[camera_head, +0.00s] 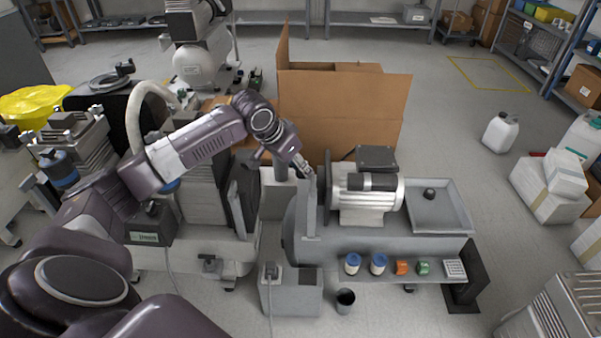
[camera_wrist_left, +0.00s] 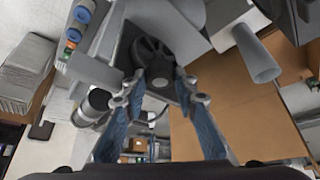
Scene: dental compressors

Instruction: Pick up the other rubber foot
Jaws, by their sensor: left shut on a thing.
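My left gripper (camera_head: 306,172) is beside the left end of the compressor (camera_head: 362,200), at an upright grey plate. In the left wrist view its two blue-padded fingers (camera_wrist_left: 158,88) are closed in on a small dark round piece with a paler centre, which looks like a rubber foot (camera_wrist_left: 159,82). A larger black round part with spokes (camera_wrist_left: 150,50) lies just beyond the fingertips. Another small black piece, like a rubber foot (camera_head: 429,194), sits in the grey tray (camera_head: 455,212) on the right of the bench. My right gripper is not in view.
A large open cardboard box (camera_head: 345,105) stands behind the compressor. Blue-capped jars (camera_head: 352,263), an orange piece (camera_head: 401,267) and a green piece (camera_head: 423,267) line the bench's front shelf. A dark cup (camera_head: 345,299) and grey bin (camera_head: 290,297) stand in front. The floor at right is partly clear.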

